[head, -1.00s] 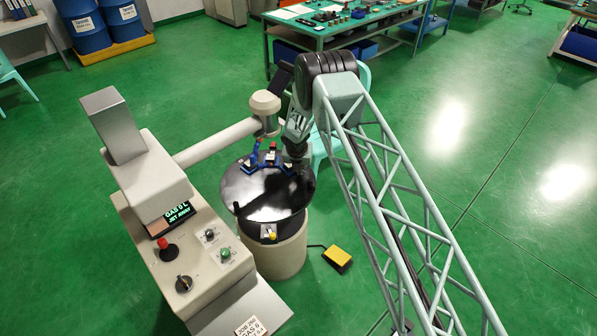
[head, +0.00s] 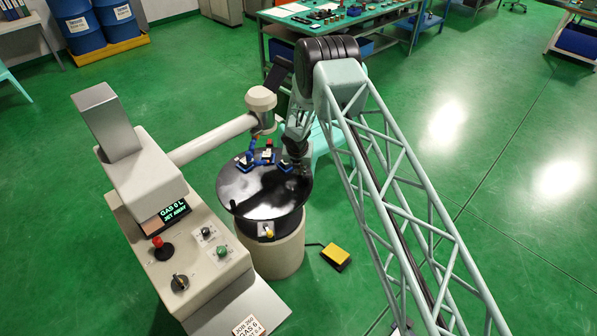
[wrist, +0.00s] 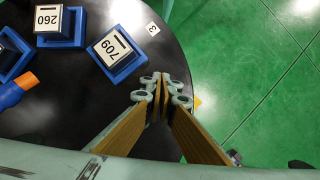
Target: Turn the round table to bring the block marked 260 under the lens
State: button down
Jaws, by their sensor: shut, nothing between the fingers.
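The round table (head: 240,207) is a black disc on a beige drum. Several blue-based blocks sit near its far edge. A block that seems to read 709 (wrist: 112,46) sits closer to my gripper. The beige lens head (head: 261,99) hangs on an arm over the far side of the table. My gripper (wrist: 162,82) is shut and empty, over the table's edge and right of the blocks. It is hard to make out in the head view; I cannot tell whether it touches the table.
A beige console (head: 150,190) with a lit screen, red-topped lever and knobs stands left. A yellow pedal (head: 335,255) lies on the floor to the right. A blue part with an orange tip (wrist: 14,90) reaches over the disc. A chair stands behind the table.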

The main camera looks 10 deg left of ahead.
jog(key=shift+s+d+f+b, duration=0.1)
jog(key=shift+s+d+b, duration=0.45)
jog(key=shift+b, duration=0.35)
jog(key=shift+s+d+r, duration=0.4)
jog(key=shift+d+r, duration=0.1)
jog(key=shift+r, duration=1.05)
jog(key=shift+s+d+r, duration=0.4)
jog(key=shift+d+r, duration=0.05)
jog(key=shift+r, duration=1.1)
jog(key=shift+s+d+r, duration=0.4)
jog(key=shift+d+r, duration=0.1)
jog(key=shift+r, duration=1.15)
jog(key=shift+r, duration=0.1)
